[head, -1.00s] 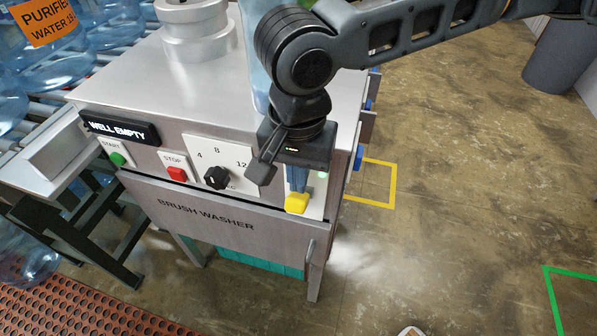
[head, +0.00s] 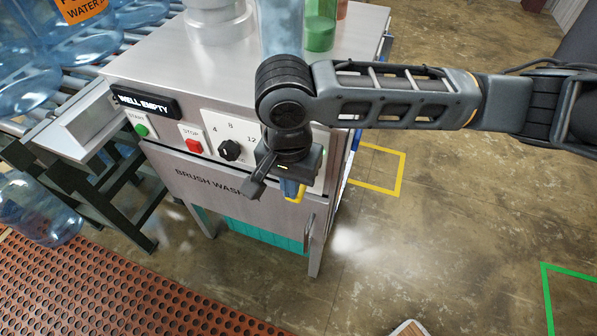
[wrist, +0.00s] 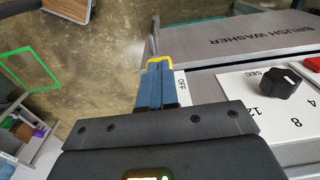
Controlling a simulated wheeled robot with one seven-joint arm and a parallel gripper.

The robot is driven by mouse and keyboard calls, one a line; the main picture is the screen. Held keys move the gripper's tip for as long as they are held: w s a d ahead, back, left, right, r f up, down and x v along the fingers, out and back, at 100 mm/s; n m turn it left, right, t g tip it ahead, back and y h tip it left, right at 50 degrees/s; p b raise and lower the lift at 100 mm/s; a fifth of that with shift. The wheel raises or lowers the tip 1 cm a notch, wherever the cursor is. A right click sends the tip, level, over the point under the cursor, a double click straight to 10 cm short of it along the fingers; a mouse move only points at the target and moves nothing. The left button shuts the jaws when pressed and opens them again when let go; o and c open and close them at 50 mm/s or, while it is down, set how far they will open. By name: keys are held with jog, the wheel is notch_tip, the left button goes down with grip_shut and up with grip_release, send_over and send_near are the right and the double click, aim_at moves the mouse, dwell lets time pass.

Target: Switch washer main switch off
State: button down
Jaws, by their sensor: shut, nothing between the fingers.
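The brush washer (head: 240,200) stands with its control panel facing me. At the right end of the panel is the main switch, with a yellow handle (head: 293,197) largely hidden by my gripper. My gripper (head: 291,187) points down in front of this end of the panel, its blue fingers shut and empty. In the wrist view, the fingertips (wrist: 160,70) are right at the yellow handle (wrist: 173,60), whose edge shows just past them. Whether they touch it I cannot tell. An OFF label (wrist: 182,84) shows beside the fingers.
The black dial (head: 230,150), red stop button (head: 193,146) and green start button (head: 141,130) lie left of my gripper. A door handle (head: 309,232) is below. Bottles stand on top of the washer. Floor to the right is open.

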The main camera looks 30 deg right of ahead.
jog(key=f, duration=0.2)
jog(key=shift+s+a+f+p, duration=0.25)
jog(key=shift+a+f+p, duration=0.05)
jog(key=shift+p, duration=0.1)
jog(key=shift+w+d+r+p, duration=0.3)
jog(key=shift+w+d+p, duration=0.15)
jog(key=shift+d, duration=0.15)
